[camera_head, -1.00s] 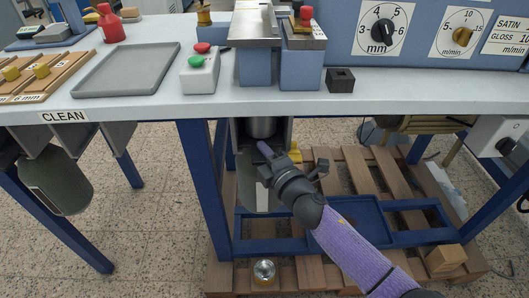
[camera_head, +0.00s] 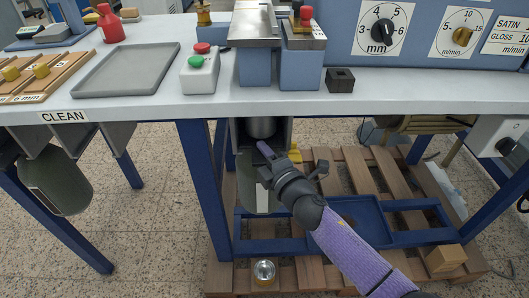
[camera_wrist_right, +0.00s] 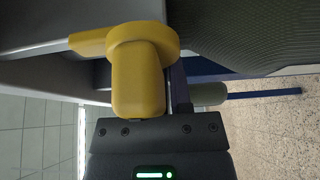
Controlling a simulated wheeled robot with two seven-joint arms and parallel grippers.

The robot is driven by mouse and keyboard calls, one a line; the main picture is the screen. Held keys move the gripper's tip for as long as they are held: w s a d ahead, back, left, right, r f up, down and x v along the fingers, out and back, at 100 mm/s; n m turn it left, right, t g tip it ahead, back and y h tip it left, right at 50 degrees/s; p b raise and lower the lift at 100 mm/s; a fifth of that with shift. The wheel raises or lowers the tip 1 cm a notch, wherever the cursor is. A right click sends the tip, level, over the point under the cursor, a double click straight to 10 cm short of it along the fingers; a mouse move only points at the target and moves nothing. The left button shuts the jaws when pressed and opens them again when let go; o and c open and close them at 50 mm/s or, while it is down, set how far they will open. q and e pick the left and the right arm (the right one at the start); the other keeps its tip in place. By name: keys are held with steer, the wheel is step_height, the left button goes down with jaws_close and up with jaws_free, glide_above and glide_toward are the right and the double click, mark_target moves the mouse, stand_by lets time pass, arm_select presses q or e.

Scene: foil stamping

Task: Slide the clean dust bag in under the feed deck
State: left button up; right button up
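A grey-green bag (camera_head: 258,192) with a pale strip hangs under the feed deck (camera_head: 255,30), partly hidden by my right gripper. A similar bag (camera_head: 55,182) hangs at the left under the table edge marked CLEAN (camera_head: 64,117). My right gripper (camera_head: 268,152) is under the deck at the first bag's top, beside a yellow knob (camera_head: 295,153). In the right wrist view this knob (camera_wrist_right: 138,75) covers most of the fingers, so their opening is hidden. A dark ribbed surface (camera_wrist_right: 250,35) lies close by. My left gripper is not in view.
Blue table legs (camera_head: 205,190) stand left of my right arm. A wooden pallet (camera_head: 345,172) and blue lower frame (camera_head: 272,245) lie beneath. A small tin (camera_head: 264,271) and wooden block (camera_head: 446,258) sit low in front. The floor at left is open.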

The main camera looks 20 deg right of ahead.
steer(key=o, duration=0.3)
steer(key=shift+o, duration=0.2)
steer(key=shift+s, duration=0.2)
arm_select(q)
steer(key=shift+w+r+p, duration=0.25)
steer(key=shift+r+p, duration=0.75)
steer(key=shift+p, duration=0.1)
arm_select(e)
steer(key=s+d, duration=0.2)
steer(key=s, duration=0.7)
steer(key=shift+s, duration=0.15)
